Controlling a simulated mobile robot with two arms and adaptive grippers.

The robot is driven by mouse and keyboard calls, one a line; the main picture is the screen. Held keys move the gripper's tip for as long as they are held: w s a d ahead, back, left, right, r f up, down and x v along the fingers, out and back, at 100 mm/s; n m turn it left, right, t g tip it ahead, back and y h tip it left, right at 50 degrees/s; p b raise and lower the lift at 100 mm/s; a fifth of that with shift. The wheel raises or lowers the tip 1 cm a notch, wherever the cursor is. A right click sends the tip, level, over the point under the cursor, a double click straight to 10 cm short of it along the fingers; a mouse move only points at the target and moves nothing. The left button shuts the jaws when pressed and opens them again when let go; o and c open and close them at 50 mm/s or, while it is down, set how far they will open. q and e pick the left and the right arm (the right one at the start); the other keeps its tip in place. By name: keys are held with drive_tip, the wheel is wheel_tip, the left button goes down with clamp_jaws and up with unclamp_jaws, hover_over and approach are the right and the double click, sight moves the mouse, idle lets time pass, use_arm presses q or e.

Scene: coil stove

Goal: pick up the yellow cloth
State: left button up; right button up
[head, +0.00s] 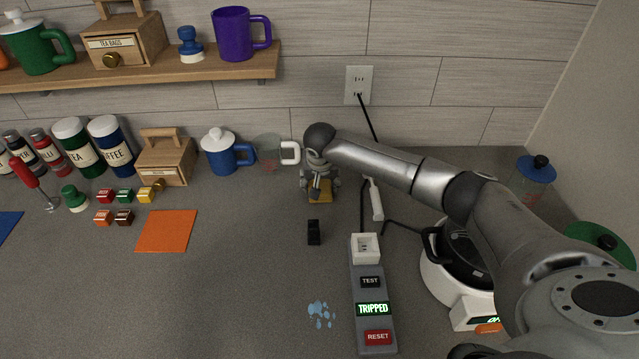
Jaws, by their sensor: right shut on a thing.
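The yellow cloth (319,194) lies on the grey counter toward the back, below the wall outlet. Only part of it shows, since my right gripper (318,192) is over it and covers its middle. My right arm reaches in from the right, and the gripper points down, shut on the cloth. I cannot tell whether any of the cloth is off the counter. My left gripper is not in view.
A clear mug (269,153) and a blue mug (221,152) stand left of my gripper. A black block (314,232), a blue spill (321,313) and a tester reading TRIPPED (373,309) lie nearer. An orange cloth (167,231) lies left. A white cooker (455,265) stands right.

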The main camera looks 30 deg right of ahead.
wheel_tip(320, 180, up, 3)
drive_tip(key=shift+w+f+b, duration=0.1)
drive_tip(key=shift+w+b, duration=0.05)
drive_tip(key=shift+b, duration=0.65)
drive_tip(key=s+a+r, duration=0.2)
drive_tip(key=r, duration=0.1)
drive_tip(key=s+a+r+b, duration=0.1)
drive_tip(key=r, duration=0.1)
drive_tip(key=shift+a+r, duration=0.25)
drive_tip(key=s+a+r+b, duration=0.2)
drive_tip(key=s+a+r, duration=0.2)
drive_tip(key=s+a, duration=0.2)
drive_tip(key=shift+a+r, duration=0.4)
drive_tip(key=shift+a, duration=0.15)
drive_tip(key=shift+s, duration=0.1)
